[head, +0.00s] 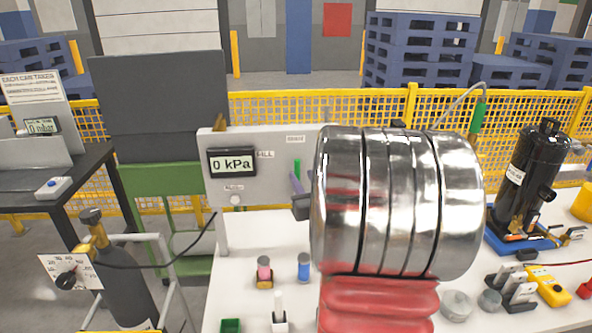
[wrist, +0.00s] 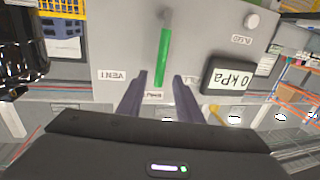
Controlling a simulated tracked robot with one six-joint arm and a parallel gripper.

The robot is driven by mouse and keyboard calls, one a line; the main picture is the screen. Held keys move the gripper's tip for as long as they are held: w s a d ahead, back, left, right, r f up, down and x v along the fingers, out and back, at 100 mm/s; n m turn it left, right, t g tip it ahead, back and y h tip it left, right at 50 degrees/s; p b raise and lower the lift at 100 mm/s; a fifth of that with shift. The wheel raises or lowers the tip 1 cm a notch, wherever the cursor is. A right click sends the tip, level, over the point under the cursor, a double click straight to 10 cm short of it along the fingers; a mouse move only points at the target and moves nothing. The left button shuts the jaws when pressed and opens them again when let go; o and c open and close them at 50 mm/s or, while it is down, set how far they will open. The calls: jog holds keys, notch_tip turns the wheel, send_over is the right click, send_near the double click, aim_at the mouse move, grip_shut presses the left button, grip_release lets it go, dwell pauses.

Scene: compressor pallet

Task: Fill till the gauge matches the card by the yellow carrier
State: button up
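The grey panel (head: 262,158) carries a gauge (head: 232,162) reading 0 kPa; the gauge also shows upside down in the wrist view (wrist: 227,78). A green lever (wrist: 163,55) on the panel points at the label between VENT (wrist: 111,76) and FILL. My gripper (wrist: 162,76) is open, its two dark fingers apart on either side of the lever's free end, with gaps visible. In the head view my gripper (head: 299,188) is at the panel's right part, mostly hidden by my arm. I cannot make out the card or identify the yellow carrier.
A black compressor (head: 530,175) stands on a blue base at right. A yellow box (head: 547,285) and small parts lie near it. A gas bottle (head: 118,270) with a dial stands at left. A yellow mesh fence runs behind.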

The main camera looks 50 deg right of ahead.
aim_at(298, 170)
jog(key=shift+x, duration=3.2)
grip_shut()
